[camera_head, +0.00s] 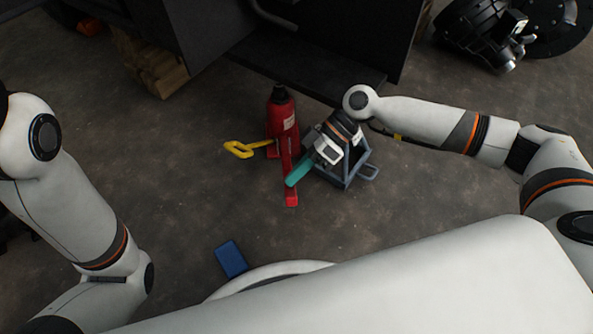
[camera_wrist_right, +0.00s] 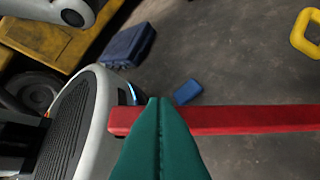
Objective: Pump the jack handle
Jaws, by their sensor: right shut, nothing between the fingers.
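A red bottle jack (camera_head: 283,118) stands upright on the floor in the middle of the head view. Its red handle bar (camera_head: 291,198) points towards me. In the right wrist view the bar (camera_wrist_right: 255,119) runs across to the right from behind my fingers. My right gripper (camera_head: 291,181) has teal fingers, shut with nothing between them. Its fingertips are right beside the bar in the head view; in the wrist view the fingers (camera_wrist_right: 160,102) overlap its left end. I cannot tell whether they touch. My left arm shows at the left, but its gripper is out of view.
A blue-grey jack stand (camera_head: 365,172) is just under and right of my right gripper. A yellow-handled piece (camera_head: 238,149) sits left of the jack. The dark forklift body (camera_head: 330,45) overhangs behind. A small blue box (camera_head: 231,259) lies near my base. The floor between is clear.

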